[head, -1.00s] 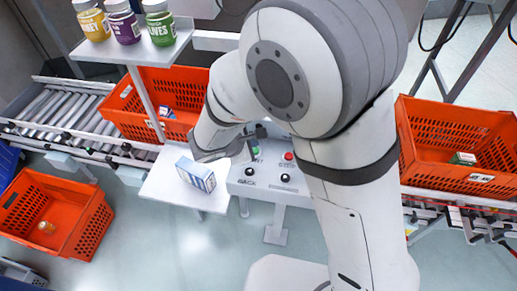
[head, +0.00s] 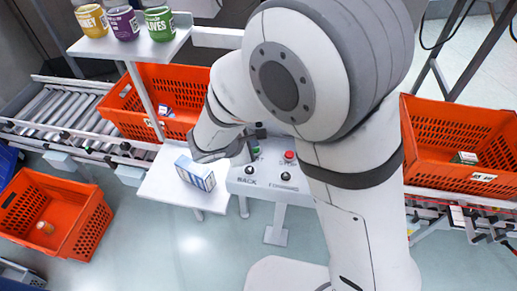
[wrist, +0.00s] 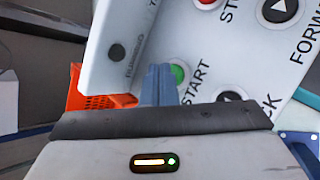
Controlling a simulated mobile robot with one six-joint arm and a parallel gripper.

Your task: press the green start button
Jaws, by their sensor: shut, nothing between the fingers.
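The green start button (wrist: 178,73) sits on the pale control panel (wrist: 215,50), with the word START beside it. It is partly hidden behind my gripper's fingers in the wrist view. My gripper (wrist: 158,72) is shut and empty, its fingertips overlapping the button's left edge in that view. I cannot tell whether they touch it. In the head view the green button (head: 257,152) shows as a small patch just right of my gripper's dark end, on the panel (head: 262,187).
A red stop button (head: 289,156) and black BACK (head: 249,170) and FORWARD (head: 286,177) buttons share the panel. A dark RUNNING lamp (wrist: 117,52) is left of the fingers. A blue-white carton (head: 195,173) stands on the white shelf to the left. Orange totes (head: 455,135) stand around.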

